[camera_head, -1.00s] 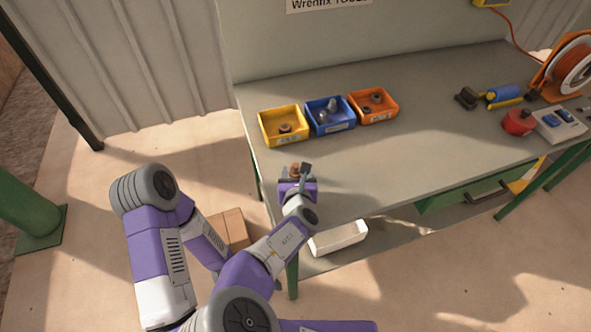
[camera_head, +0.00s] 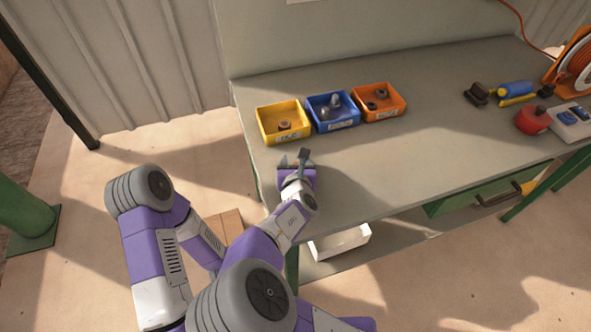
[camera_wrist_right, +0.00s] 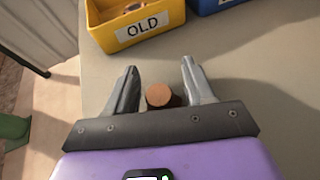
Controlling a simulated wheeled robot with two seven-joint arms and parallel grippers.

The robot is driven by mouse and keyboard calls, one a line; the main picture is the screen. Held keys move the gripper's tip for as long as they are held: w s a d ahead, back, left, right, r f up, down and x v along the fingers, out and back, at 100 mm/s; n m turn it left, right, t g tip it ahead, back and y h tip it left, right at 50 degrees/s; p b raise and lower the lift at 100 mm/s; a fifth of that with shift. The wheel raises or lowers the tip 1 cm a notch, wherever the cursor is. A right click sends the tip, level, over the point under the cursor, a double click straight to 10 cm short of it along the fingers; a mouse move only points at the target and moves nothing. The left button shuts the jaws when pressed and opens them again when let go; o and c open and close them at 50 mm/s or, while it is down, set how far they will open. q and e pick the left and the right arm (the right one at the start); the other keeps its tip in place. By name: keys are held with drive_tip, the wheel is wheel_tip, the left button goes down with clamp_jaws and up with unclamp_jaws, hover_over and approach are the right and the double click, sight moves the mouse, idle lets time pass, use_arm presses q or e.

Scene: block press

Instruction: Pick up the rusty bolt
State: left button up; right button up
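The rusty bolt (camera_wrist_right: 159,95) shows in the right wrist view as a round orange-brown head with a darker body. It lies between the two grey fingers of my right gripper (camera_wrist_right: 159,68), near the palm. A narrow gap shows on the left side of the bolt; contact on the right is hard to tell. In the head view my right gripper (camera_head: 293,157) is low over the bench's left front part, fingers apart, and I cannot make out the bolt there. My left gripper is not in view.
A yellow bin (camera_head: 283,138) labelled OLD in the wrist view, a blue bin (camera_head: 333,126) and an orange bin (camera_head: 377,116) stand behind the gripper, holding small hardware. The grey bench (camera_head: 420,130) is clear to the right. A red object (camera_head: 531,121) and tools lie farther right.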

clamp_jaws()
